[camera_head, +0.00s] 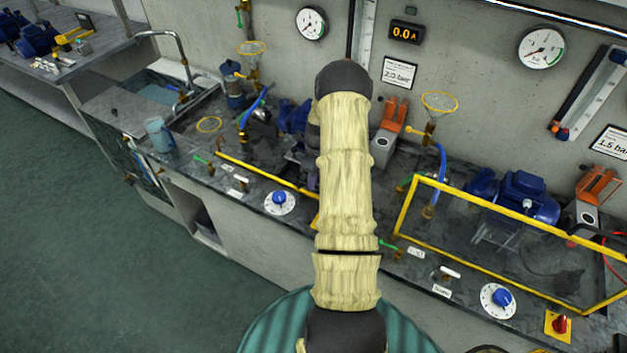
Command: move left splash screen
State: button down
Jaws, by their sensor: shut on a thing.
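The left splash screen (262,174) shows as a yellow bar running along the left bench section, from near the green-handled valve to behind my arm. Its right end is hidden by my arm, and I cannot tell how the clear panel stands. My arm, in a pale ribbed sleeve, reaches up the middle of the head view over the bench. My gripper is hidden behind it, so I cannot see its fingers or its contact with the screen.
A second yellow-framed clear screen (410,212) stands at the right before a blue pump (525,195). A blue knob (279,198) is on the left front panel, another (501,298) on the right. A bluish beaker (160,137) stands by the sink. The floor (90,240) at left is clear.

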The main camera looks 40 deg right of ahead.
notch_tip(320, 180, up, 26)
jog(key=p, duration=1.2)
jog(key=shift+w+d+p, duration=0.15)
jog(key=shift+p, duration=0.2)
jog(key=c, duration=1.5)
grip_release()
jog(key=shift+f, duration=0.1)
jog(key=d+r+b, duration=0.1)
jog(key=r, duration=0.4)
jog(key=d+r+b, duration=0.1)
jog(key=r, duration=0.5)
jog(key=w+d+r+b, duration=0.1)
jog(key=r, duration=0.5)
